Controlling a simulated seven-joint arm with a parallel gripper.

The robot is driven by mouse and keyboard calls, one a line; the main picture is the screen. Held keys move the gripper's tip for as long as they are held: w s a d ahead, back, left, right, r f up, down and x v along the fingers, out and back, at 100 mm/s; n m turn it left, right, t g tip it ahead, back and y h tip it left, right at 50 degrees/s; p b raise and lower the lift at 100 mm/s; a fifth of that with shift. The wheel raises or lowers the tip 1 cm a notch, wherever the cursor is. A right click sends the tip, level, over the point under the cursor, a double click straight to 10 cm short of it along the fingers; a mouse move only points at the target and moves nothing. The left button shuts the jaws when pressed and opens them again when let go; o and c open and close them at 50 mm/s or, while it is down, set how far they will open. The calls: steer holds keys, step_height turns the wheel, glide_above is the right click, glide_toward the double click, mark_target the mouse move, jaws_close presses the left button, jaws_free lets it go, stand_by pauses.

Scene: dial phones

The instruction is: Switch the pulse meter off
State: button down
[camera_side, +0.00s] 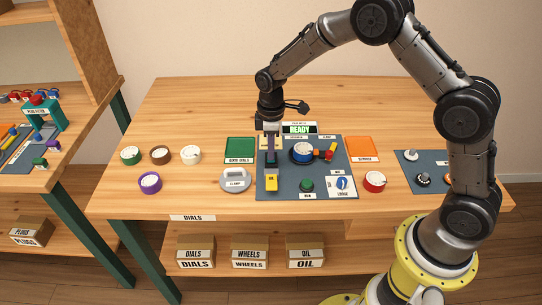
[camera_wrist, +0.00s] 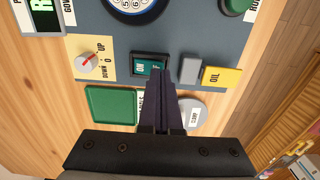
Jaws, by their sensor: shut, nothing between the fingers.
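A dark rocker switch (camera_wrist: 148,66) with a teal face sits on the grey-blue panel in the wrist view; lettering that looks like ON shows on it, and its other end is partly covered by my fingers. My gripper (camera_wrist: 162,74) is shut and empty, its fingertips at the switch's edge; I cannot tell whether they touch it. In the side view my gripper (camera_side: 271,158) points down over the panel's left part and hides the switch. A display (camera_side: 299,129) at the panel's back reads READY in green. Its small upper label is hard to read.
A grey block and a yellow OIL block (camera_wrist: 221,77) stand beside the switch. An UP/DOWN knob (camera_wrist: 88,62) lies on its other side. The phone dial (camera_side: 302,151) is right of my gripper. The green tray (camera_side: 240,148) and grey clamp (camera_side: 235,181) lie left.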

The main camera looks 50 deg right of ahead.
steer(key=shift+f, duration=0.65)
stand_by(0.3)
steer(key=shift+r, duration=3.55)
